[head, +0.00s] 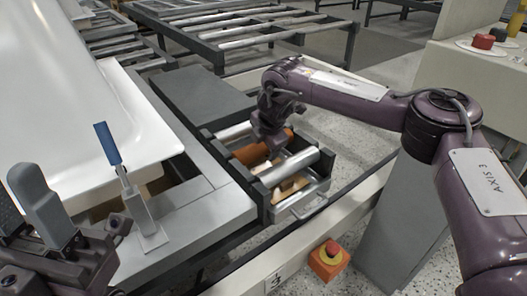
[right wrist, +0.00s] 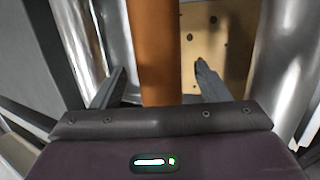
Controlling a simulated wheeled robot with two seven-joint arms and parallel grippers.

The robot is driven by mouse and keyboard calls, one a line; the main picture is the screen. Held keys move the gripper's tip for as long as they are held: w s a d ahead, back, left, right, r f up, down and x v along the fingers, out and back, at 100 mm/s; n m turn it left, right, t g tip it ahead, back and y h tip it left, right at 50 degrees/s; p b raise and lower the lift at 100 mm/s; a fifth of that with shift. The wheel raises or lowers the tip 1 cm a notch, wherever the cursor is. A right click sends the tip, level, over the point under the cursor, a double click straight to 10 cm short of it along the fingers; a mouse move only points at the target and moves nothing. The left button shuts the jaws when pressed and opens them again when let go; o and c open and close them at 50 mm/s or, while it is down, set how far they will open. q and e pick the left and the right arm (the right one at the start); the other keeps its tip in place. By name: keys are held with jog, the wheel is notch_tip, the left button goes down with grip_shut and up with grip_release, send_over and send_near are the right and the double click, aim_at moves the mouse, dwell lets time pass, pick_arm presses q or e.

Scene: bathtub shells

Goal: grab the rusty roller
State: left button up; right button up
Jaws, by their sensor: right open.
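The rusty roller (head: 262,149) is an orange-brown cylinder lying in a dark open drawer (head: 262,199) between bright metal rollers. My right gripper (head: 268,137) is above it, reaching down from the right arm. In the right wrist view the rusty roller (right wrist: 155,45) runs between the two open fingers of my right gripper (right wrist: 160,78), with a visible gap to the right finger. Whether either finger touches it I cannot tell. Part of my left gripper (head: 42,200) shows at the lower left, away from the roller; its jaw opening is unclear.
A shiny metal roller (head: 288,166) lies close beside the rusty one, and another (head: 235,132) lies behind it. A perforated tan piece (right wrist: 215,45) is under the roller. A white tub shell (head: 130,115) and a blue-handled clamp (head: 107,144) stand left. A red emergency button (head: 332,248) is in front.

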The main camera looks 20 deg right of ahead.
jog(key=shift+w+f, duration=0.1)
jog(key=c, duration=1.4)
